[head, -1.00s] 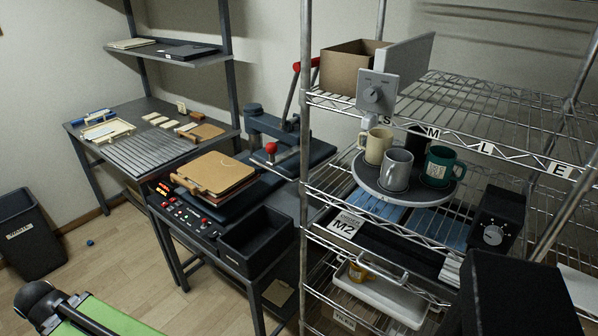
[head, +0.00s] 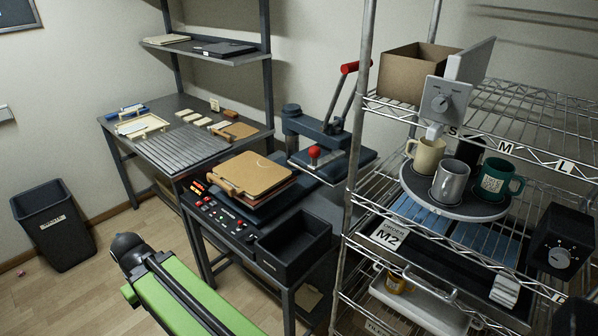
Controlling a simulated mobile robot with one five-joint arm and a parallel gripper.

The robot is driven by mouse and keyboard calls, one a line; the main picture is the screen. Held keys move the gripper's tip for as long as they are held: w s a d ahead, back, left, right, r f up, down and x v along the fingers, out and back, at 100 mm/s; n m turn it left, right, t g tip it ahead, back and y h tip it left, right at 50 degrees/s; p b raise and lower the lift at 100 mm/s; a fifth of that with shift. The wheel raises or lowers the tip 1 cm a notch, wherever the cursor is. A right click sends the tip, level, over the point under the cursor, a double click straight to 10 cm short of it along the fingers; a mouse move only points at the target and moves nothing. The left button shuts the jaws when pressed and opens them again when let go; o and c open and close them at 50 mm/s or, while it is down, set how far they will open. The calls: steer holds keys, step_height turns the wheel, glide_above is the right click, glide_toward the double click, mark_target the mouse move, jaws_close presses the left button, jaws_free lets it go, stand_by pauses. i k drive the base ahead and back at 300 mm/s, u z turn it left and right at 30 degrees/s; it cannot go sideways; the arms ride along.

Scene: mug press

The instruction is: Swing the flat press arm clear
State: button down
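The flat press has a dark post (head: 291,112) at its back and a dark press arm (head: 322,134) reaching right from it. A lever with a red grip (head: 349,67) rises from the arm. A dark flat upper plate (head: 352,163) sits under the arm, with a red knob (head: 314,152) at its front. The plate is behind and to the right of a tan board (head: 255,172) lying on a stack on the press table. My green arm link (head: 185,295) shows at the bottom left. My gripper is not in view.
A wire rack (head: 366,120) stands close right of the press, with mugs on a round tray (head: 455,207). A black open bin (head: 294,243) sits at the table's front right. A side bench (head: 170,150) and trash bin (head: 55,230) are left. Floor is clear between them.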

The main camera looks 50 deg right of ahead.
mark_target(298, 123)
steer(key=i, duration=0.45)
steer(key=u, duration=5.35)
steer(key=i, duration=0.1)
steer(key=z, duration=2.95)
